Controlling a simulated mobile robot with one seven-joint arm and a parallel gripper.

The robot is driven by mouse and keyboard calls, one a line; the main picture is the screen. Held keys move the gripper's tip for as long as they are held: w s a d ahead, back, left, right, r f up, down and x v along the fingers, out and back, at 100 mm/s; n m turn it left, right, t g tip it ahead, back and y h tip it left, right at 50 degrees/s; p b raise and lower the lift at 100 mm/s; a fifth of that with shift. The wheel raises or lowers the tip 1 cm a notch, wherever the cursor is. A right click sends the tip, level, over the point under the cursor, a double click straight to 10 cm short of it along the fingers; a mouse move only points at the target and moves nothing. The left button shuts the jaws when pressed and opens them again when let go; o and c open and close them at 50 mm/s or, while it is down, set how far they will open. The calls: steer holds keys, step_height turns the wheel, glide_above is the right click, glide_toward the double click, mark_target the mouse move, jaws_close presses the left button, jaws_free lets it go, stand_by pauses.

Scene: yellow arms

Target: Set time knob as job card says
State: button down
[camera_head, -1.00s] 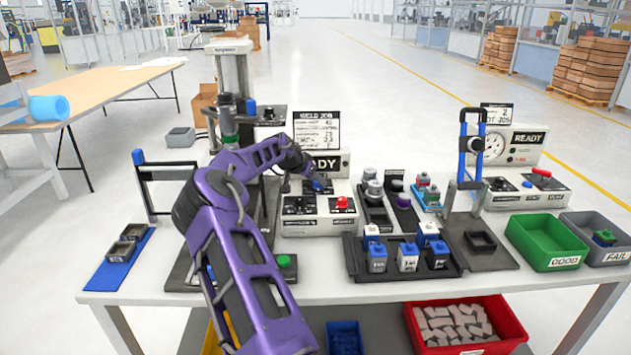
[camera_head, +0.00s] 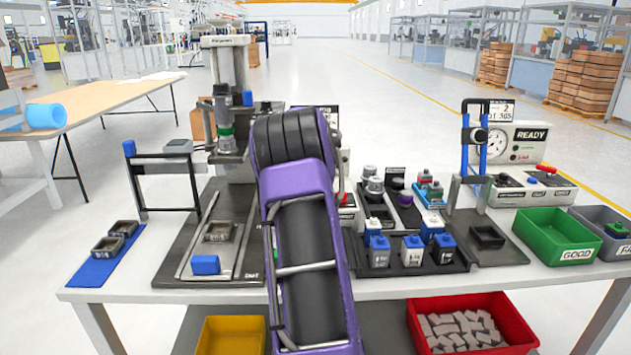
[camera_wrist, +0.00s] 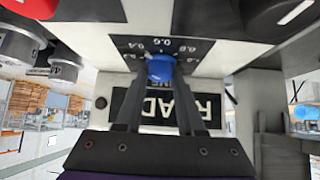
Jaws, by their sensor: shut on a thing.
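In the wrist view, my gripper (camera_wrist: 160,70) is shut on a blue knob (camera_wrist: 160,67) on the front of the weld control box. Small numbers on a black scale plate (camera_wrist: 190,48) surround the knob, and the picture is upside down. Part of a TIME label and a READY display (camera_wrist: 168,106) show behind the fingers. The knob's pointer cannot be read clearly. In the head view my arm covers the gripper, the knob and most of the box (camera_head: 347,212). Only an edge of the job card (camera_head: 331,113) shows there, and its text is hidden.
Right of my arm stands a black tray (camera_head: 405,268) with several white and blue-topped blocks. A green GOOD bin (camera_head: 550,247) is farther right. On the left are a press fixture (camera_head: 225,130) and a blue mat (camera_head: 92,272).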

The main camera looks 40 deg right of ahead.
stand_by(0.4)
steer(key=c, duration=0.5)
jaws_free()
steer(key=p+v, duration=0.1)
steer(key=v, duration=1.6)
steer(key=shift+s+r, duration=0.15)
steer(key=shift+s, duration=0.1)
